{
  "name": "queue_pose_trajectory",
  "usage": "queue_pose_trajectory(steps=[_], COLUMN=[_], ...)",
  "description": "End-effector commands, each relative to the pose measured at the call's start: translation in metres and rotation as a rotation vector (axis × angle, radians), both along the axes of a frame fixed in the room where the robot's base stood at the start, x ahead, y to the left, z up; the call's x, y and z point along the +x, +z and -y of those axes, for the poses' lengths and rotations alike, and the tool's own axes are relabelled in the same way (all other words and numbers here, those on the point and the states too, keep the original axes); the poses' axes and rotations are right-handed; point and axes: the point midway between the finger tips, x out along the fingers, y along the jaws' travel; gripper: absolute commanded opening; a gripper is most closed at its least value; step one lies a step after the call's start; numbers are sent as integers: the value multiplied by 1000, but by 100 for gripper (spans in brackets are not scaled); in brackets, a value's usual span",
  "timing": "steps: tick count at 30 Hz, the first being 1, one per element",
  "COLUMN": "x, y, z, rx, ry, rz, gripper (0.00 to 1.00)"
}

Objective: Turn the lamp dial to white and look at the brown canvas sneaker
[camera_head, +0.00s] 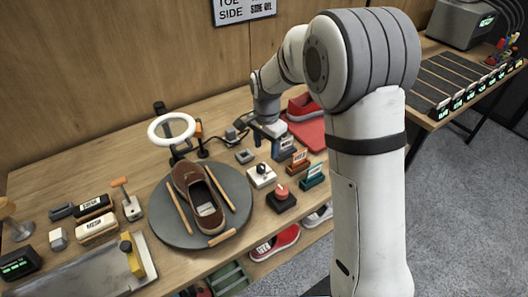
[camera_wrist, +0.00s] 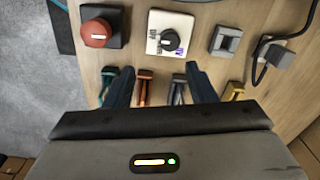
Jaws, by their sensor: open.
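The brown canvas sneaker (camera_head: 190,178) lies on the round grey turntable (camera_head: 235,177), with wooden sticks beside it. The ring lamp (camera_head: 153,130) stands behind it; its ring looks white. A white box with a black dial (camera_head: 262,173) sits right of the turntable; it appears to be the lamp dial. My gripper (camera_head: 267,131) is above the table behind the dial. In the wrist view its fingers (camera_wrist: 160,72) are apart and empty, short of the dial.
A red knob on a black box (camera_head: 281,194) stands close to the dial. Small coloured card stands (camera_head: 300,158) are right of it and show under my fingers. A grey square block (camera_wrist: 226,40) and a cable lie beyond.

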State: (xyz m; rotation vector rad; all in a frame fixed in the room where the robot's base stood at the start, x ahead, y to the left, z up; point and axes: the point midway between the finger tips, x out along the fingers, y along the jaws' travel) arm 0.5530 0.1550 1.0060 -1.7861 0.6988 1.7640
Motion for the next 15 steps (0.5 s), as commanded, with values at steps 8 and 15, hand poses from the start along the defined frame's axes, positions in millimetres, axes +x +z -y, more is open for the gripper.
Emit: queue_pose_trajectory(steps=[8,15], x=[13,12], y=[-23,-60], z=[-16,-15], rx=[-5,-5], ry=[-62,-62], rz=[-18,-18], gripper=[51,51])
